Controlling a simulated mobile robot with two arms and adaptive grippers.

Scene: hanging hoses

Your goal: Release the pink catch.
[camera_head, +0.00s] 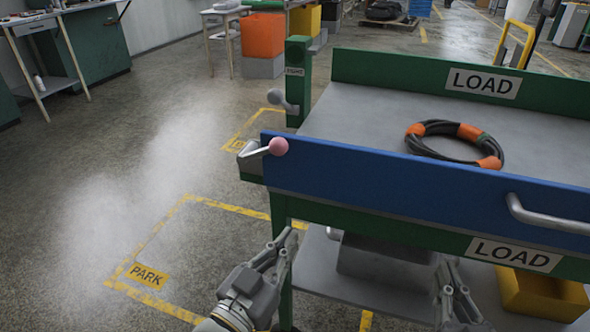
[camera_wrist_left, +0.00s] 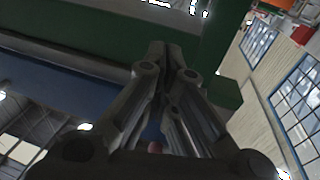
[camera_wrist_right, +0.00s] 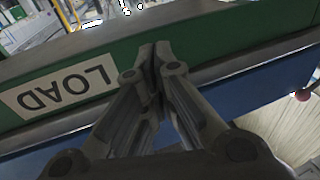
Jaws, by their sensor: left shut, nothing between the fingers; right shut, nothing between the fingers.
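The pink catch is a lever with a pink ball knob (camera_head: 278,146) at the left end of the blue front panel (camera_head: 400,185) of a cart. Its short metal arm (camera_head: 256,152) points left from the knob to a bracket on the corner. The knob also shows at the right edge of the right wrist view (camera_wrist_right: 303,95). My left gripper (camera_head: 285,240) is shut and empty, below the knob and in front of the cart's left leg. My right gripper (camera_head: 447,270) is shut and empty, below the panel near the lower LOAD sign (camera_head: 513,253).
A coiled black hose with orange bands (camera_head: 455,145) lies on the cart's tray (camera_head: 350,120). A metal handle (camera_head: 548,215) sticks out of the blue panel at right. A grey bin (camera_head: 385,262) and a yellow bin (camera_head: 542,295) stand on the lower shelf. The floor left of the cart is clear.

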